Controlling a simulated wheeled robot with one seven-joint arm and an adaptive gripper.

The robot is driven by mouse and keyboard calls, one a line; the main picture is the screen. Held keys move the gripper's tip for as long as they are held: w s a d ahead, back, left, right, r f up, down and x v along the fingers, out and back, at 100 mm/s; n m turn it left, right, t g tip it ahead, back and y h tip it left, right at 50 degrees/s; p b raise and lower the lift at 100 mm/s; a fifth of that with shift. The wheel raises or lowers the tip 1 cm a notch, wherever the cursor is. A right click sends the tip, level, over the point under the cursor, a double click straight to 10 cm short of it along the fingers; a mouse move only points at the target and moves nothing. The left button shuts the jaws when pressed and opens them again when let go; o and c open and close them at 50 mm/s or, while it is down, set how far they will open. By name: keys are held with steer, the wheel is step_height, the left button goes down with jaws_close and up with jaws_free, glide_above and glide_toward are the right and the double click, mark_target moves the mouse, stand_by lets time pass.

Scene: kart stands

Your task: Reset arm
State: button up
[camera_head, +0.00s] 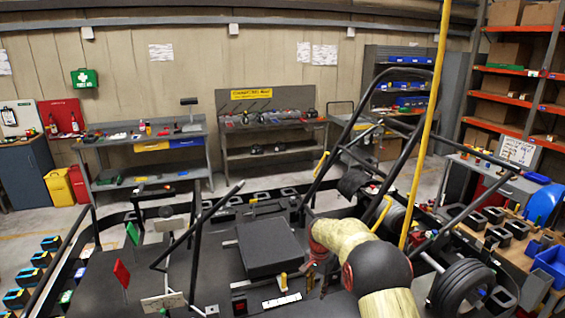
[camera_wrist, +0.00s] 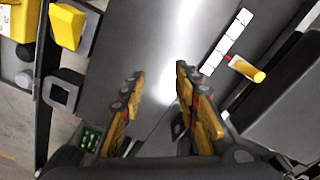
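In the wrist view my gripper (camera_wrist: 159,72) is open. Its two dark fingers with worn yellow pads stand apart, with nothing between them. Below them is a smooth grey metal surface (camera_wrist: 135,40). In the head view my arm, with pale sleeves and a dark round joint, reaches in at the lower right over the kart frame (camera_head: 200,235). My fingertips cannot be clearly made out there. A small yellow-orange piece with a white end (camera_wrist: 246,69) lies right of the fingers in the wrist view, apart from them, beside a row of white tiles (camera_wrist: 226,42).
Black kart tubes (camera_head: 330,150) and a yellow pole (camera_head: 425,125) rise close to my arm. A dark box-like block (camera_head: 268,247) and a wheel (camera_head: 461,288) are near. In the wrist view, a yellow block (camera_wrist: 67,26) and black square holder (camera_wrist: 62,92) lie left. Workbenches (camera_head: 140,155) stand behind.

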steer(key=s+f+n+g, duration=0.1)
steer(key=s+f+n, duration=0.2)
steer(key=s, duration=0.3)
steer(key=s+d+r+n+t+b, duration=0.1)
steer(key=s+r+b, duration=0.3)
steer(key=s, duration=0.9)
steer(key=s+d+r+n+t+b, duration=0.2)
steer(key=s+r+b, duration=0.3)
steer(key=s, duration=0.8)
steer(key=s+d+r+n+t+b, duration=0.2)
steer(key=s+d+r+t+b, duration=0.1)
steer(key=s+r, duration=0.6)
steer(key=shift+s+d+r+b, duration=0.3)
steer(key=shift+s+b, duration=0.4)
steer(key=shift+s, duration=1.6)
